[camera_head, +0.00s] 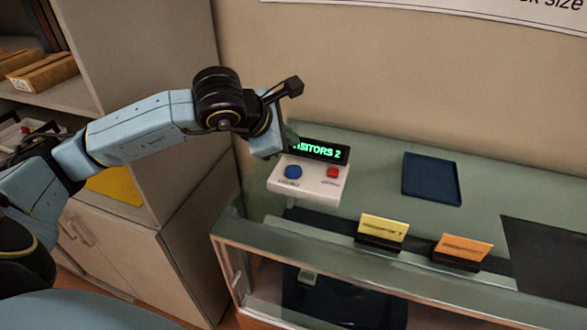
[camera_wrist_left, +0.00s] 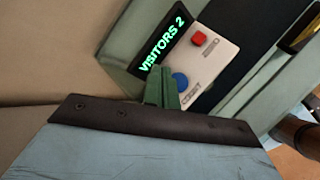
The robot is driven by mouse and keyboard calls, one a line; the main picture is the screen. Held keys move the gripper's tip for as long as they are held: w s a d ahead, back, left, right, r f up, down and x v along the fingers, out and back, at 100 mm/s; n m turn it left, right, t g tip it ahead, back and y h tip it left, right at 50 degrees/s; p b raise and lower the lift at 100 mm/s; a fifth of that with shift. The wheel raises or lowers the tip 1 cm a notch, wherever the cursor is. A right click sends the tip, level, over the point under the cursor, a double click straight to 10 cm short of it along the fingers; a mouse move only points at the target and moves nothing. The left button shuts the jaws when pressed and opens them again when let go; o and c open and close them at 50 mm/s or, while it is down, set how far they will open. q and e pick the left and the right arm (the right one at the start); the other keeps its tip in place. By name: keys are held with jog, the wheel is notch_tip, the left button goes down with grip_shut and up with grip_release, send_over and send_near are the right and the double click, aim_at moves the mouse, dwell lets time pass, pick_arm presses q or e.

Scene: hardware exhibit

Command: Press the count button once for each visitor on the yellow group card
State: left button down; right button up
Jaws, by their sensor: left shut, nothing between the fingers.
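The counter box (camera_head: 312,186) stands on the glass case, with a blue button (camera_head: 293,172) and a red button (camera_head: 333,173). Its green display (camera_head: 322,150) is partly hidden in the head view; in the left wrist view the display (camera_wrist_left: 163,45) reads "VISITORS 2". The yellow card (camera_head: 383,228) stands in a dark holder; its print is too small to read. My left gripper (camera_head: 287,140) is shut and empty, at the box's back left. In the left wrist view its green fingers (camera_wrist_left: 162,88) appear beside the blue button (camera_wrist_left: 181,81); contact cannot be told. My right gripper is out of view.
An orange card (camera_head: 463,248) stands right of the yellow one. A dark blue tray (camera_head: 432,179) lies behind them, and a dark panel (camera_head: 550,255) lies at right. The glass top (camera_head: 375,185) between box and tray is clear. A cabinet (camera_head: 150,150) stands at left.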

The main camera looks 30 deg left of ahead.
pick_arm(q)
jog(key=shift+w+a+m+g+h+b, duration=0.25)
jog(key=shift+m+b, duration=0.25)
jog(key=shift+b, duration=0.25)
jog(key=shift+s+r+m+g+h+b, duration=0.1)
jog(key=shift+r+m+g+h+b, duration=0.3)
jog(key=shift+r+m+h+b, duration=0.7)
jog(key=shift+r+m+g+h+b, duration=0.4)
jog(key=shift+r+m+h, duration=0.4)
jog(key=shift+m, duration=0.6)
jog(key=b, duration=0.5)
send_over(288, 170)
notch_tip(288, 170, down, 7)
jog(key=shift+f, duration=0.2)
jog(key=shift+f+b, duration=0.75)
jog(key=shift+b, duration=0.15)
